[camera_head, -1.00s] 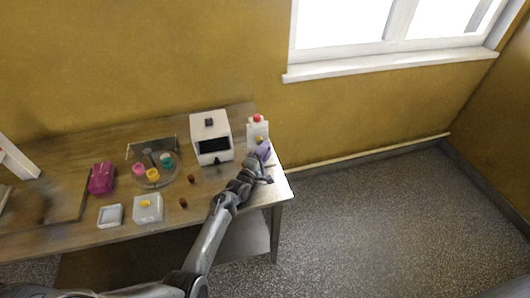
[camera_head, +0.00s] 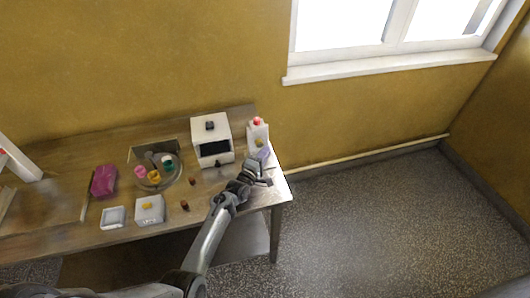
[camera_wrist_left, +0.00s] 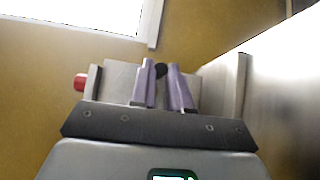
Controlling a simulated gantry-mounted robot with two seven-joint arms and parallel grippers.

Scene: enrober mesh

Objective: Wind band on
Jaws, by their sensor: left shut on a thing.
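My left gripper (camera_head: 262,156) reaches in over the right end of the table, at a white upright unit (camera_head: 252,132) with a red top (camera_head: 257,121) and a small yellow part (camera_head: 260,142). In the left wrist view its two purple fingers (camera_wrist_left: 162,88) stand close together with a small dark round knob (camera_wrist_left: 161,70) between their tips. The gripper is shut on this knob, though the contact is partly hidden. A red cap (camera_wrist_left: 80,82) shows to the left of the fingers. I cannot make out a band. My right gripper is not in view.
A white box machine (camera_head: 211,135) with a dark opening stands left of the unit. A round tray (camera_head: 176,178) holds small coloured parts. A magenta block (camera_head: 104,181), a small white tray (camera_head: 113,225), a white box with a yellow knob (camera_head: 150,216) and small brown pieces (camera_head: 184,205) lie farther left.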

